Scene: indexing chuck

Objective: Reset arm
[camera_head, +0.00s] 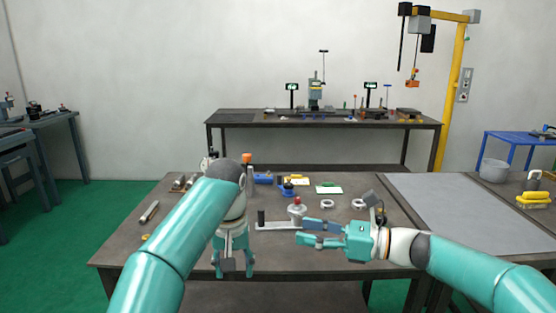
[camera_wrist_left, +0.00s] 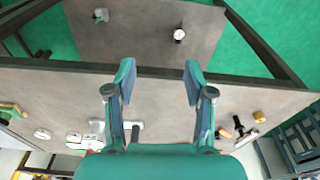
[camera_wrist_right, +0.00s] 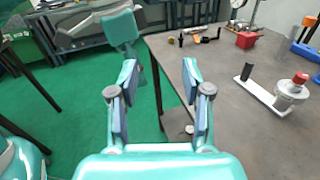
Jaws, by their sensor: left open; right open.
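My left gripper (camera_head: 232,268) points down over the front edge of the dark workbench (camera_head: 120,255). It is open and empty, with its two fingers apart in the left wrist view (camera_wrist_left: 158,75). My right gripper (camera_head: 298,232) points left above the bench, beside the chuck device. It is open and empty in the right wrist view (camera_wrist_right: 152,80). The chuck device with a red knob (camera_head: 297,209) stands on the bench just behind the right gripper. It also shows in the right wrist view (camera_wrist_right: 290,93), with a flat bar and a dark upright post.
Two light rings (camera_head: 328,204) lie behind the chuck. A metal cylinder (camera_head: 149,211) lies at left. A grey mat (camera_head: 450,205) on the right is clear.

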